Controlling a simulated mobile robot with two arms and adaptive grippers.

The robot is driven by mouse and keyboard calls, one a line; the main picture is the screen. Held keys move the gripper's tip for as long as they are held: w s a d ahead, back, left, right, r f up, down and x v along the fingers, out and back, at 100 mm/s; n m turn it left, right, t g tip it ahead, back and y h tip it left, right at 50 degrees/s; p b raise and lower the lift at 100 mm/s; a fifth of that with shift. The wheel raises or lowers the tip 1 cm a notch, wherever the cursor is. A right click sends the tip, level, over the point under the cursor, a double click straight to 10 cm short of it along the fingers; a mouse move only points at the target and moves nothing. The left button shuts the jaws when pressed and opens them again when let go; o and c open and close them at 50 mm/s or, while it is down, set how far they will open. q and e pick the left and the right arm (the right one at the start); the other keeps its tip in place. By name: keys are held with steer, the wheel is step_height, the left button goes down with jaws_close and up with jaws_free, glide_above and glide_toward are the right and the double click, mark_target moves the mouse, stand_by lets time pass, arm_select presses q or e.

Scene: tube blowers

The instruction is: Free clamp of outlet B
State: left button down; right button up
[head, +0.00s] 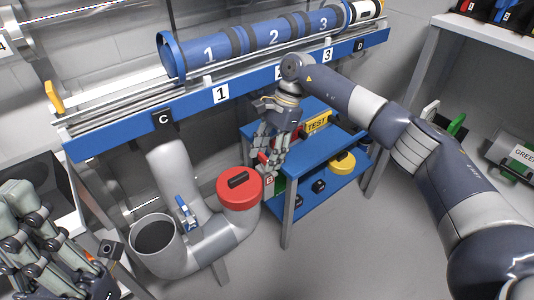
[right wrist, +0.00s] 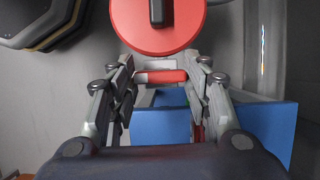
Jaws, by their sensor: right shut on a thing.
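Outlet B is the grey pipe end (head: 240,217) closed by a round red cap (head: 239,186) with a black grip. The red cap also fills the top of the right wrist view (right wrist: 157,22). A small "B" label (head: 270,181) shows beside it. The clamp's red handle (right wrist: 161,76) lies just below the cap in the wrist view. My right gripper (head: 268,162) points down beside the cap, its fingers shut on the red handle. The fingers hide most of the clamp in the head view. My left gripper (head: 60,245) is at the lower left, away from the outlet; its fingertips are unclear.
A blue clamp (head: 186,213) sits on the grey pipework by the open outlet (head: 154,236). A blue shelf cart (head: 325,178) with a yellow "TEST" sign (head: 318,122) stands behind my right gripper. A blue rail (head: 235,92) carrying a blue tube (head: 250,38) runs above.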

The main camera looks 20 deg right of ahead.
steer(key=o, duration=1.1)
steer(key=shift+c, duration=0.2)
steer(key=v, duration=1.2)
